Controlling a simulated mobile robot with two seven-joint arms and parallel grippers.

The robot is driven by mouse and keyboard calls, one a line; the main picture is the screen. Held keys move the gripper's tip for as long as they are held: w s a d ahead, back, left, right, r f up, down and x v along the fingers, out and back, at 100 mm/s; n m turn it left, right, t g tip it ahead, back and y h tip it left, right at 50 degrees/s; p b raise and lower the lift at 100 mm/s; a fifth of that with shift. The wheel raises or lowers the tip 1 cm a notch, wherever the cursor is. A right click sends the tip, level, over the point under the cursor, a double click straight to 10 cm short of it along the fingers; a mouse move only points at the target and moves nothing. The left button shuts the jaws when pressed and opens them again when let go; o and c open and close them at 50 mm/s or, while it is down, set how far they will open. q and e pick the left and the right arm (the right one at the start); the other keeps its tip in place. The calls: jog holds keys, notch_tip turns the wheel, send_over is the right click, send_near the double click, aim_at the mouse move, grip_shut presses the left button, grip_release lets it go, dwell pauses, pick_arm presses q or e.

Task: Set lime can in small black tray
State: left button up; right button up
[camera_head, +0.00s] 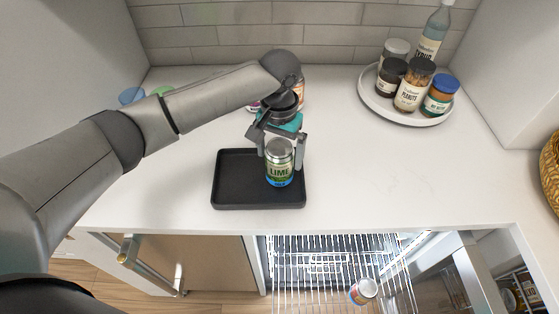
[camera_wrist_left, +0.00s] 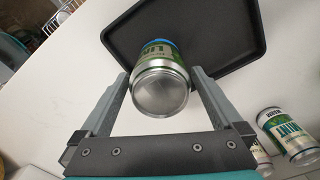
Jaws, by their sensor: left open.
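The lime can (camera_head: 279,168), with a silver top and a green and blue label, stands upright on the right part of the small black tray (camera_head: 232,185). My left gripper (camera_head: 281,157) is above it with its fingers open on either side of the can's upper part. In the left wrist view the can (camera_wrist_left: 160,85) shows between the spread fingers (camera_wrist_left: 163,88), with gaps on both sides, and the tray (camera_wrist_left: 215,30) lies beyond it. My right gripper is in neither view.
A round white tray (camera_head: 372,101) with jars and a syrup bottle (camera_head: 434,35) stands at the back right. Another green-labelled can (camera_wrist_left: 289,136) shows in the left wrist view. An open fridge below the counter holds a can (camera_head: 363,291) on its rack. The counter right of the tray is clear.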

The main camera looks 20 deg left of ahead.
pick_arm(q)
notch_tip(320, 180, up, 8)
jog(key=shift+p, duration=0.3)
